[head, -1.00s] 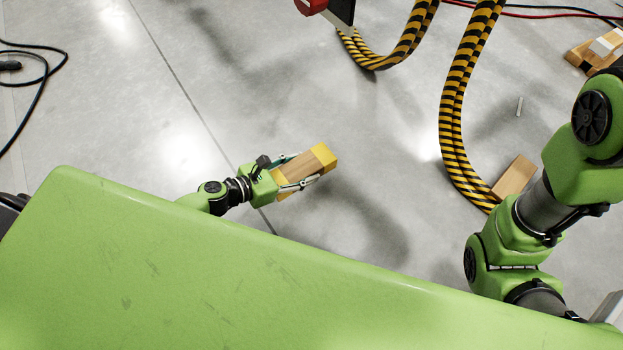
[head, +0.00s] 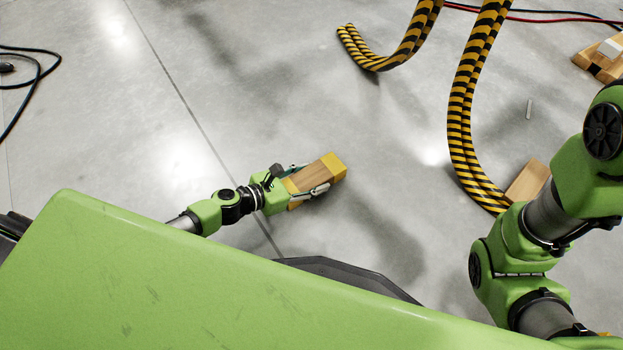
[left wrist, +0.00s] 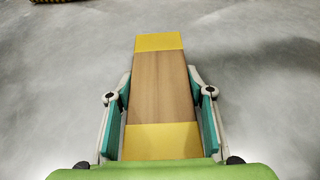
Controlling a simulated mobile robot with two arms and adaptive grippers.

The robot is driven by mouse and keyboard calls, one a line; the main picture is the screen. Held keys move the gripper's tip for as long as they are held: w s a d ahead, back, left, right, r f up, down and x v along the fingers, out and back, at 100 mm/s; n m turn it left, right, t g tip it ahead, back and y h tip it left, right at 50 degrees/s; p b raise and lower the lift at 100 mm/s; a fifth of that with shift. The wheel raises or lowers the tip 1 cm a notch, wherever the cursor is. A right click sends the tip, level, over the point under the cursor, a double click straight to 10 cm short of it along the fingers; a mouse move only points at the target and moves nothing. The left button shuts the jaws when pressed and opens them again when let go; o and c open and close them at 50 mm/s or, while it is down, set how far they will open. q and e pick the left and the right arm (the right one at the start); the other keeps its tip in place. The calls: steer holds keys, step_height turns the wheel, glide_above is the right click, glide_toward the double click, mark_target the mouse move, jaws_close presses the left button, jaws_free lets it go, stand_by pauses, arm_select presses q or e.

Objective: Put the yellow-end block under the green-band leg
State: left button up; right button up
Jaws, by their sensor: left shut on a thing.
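The yellow-end block (head: 317,176) is a wooden block with a yellow band at each end. My left gripper (head: 308,180) is shut on it near its closer end and holds it over the grey floor. In the left wrist view the block (left wrist: 161,85) points straight out between the teal pads of the gripper (left wrist: 161,108). The far yellow end is free. The green-band leg does not show in either view. My right arm stands at the right of the head view, but its gripper is not in view.
Black-and-yellow striped hoses (head: 465,110) hang to the floor right of centre. A plain wooden piece (head: 528,182) lies beside them. A small grey peg (head: 529,108) stands further back. A wooden stack (head: 603,60) is at the far right. Dark cable (head: 38,72) lies at the left. The middle floor is clear.

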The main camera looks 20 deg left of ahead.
arm_select(q)
steer(key=shift+f, duration=0.15)
steer(key=o, duration=1.3)
steer(key=shift+o, duration=0.2)
steer(key=shift+r, duration=0.3)
steer(key=p+v, duration=0.5)
steer(key=v, duration=0.6)
steer(key=shift+s, duration=0.1)
steer(key=shift+s+a, duration=0.3)
